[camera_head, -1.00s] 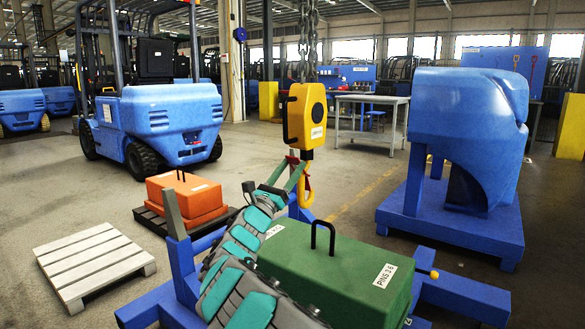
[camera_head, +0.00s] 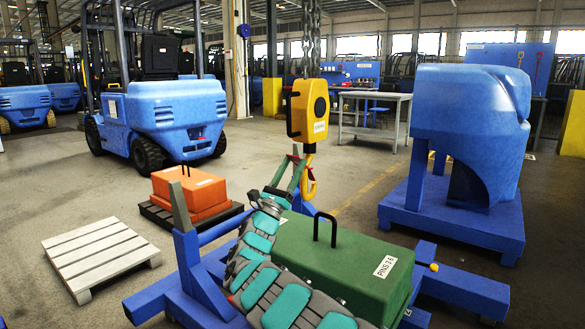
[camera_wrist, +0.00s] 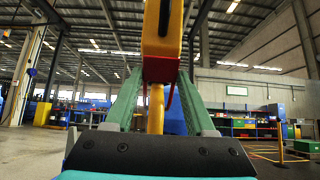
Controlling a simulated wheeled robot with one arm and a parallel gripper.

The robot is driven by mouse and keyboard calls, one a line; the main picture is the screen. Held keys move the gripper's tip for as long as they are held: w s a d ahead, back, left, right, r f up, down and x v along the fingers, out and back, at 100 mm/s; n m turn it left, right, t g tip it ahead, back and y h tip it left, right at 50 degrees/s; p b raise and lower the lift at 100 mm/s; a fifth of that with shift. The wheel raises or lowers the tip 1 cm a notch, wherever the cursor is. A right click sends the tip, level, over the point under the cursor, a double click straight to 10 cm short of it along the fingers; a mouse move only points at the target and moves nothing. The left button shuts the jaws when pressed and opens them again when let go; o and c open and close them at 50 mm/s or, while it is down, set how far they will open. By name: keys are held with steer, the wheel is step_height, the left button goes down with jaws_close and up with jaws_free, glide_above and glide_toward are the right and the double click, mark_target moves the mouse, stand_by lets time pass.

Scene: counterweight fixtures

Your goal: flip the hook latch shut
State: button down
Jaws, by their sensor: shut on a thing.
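The yellow hoist hook (camera_head: 311,188) hangs under its yellow hook block (camera_head: 309,108) in the head view. The hook's shank also shows in the wrist view (camera_wrist: 156,108). The red hook latch (camera_wrist: 170,94) shows in the wrist view just below the block, beside the shank. My gripper (camera_head: 297,160) is at the hook's upper left, just under the block. In the wrist view its green fingers (camera_wrist: 157,82) stand on both sides of the hook and converge at the red latch. It is shut on the latch; the exact contact is partly hidden behind the hook and block.
A green counterweight (camera_head: 340,262) with a black handle sits below the hook on a blue frame (camera_head: 462,292). An orange weight (camera_head: 188,190) on a dark pallet and an empty pale pallet (camera_head: 100,255) lie left. A large blue counterweight (camera_head: 465,120) stands right.

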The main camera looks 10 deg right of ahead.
steer(key=shift+c, duration=1.2)
jaws_free()
steer(key=shift+a+f, duration=0.1)
steer(key=v, duration=0.7)
steer(key=shift+s+f+b, duration=0.2)
steer(key=shift+f+b, duration=0.05)
steer(key=shift+b, duration=0.15)
steer(key=shift+a, duration=0.15)
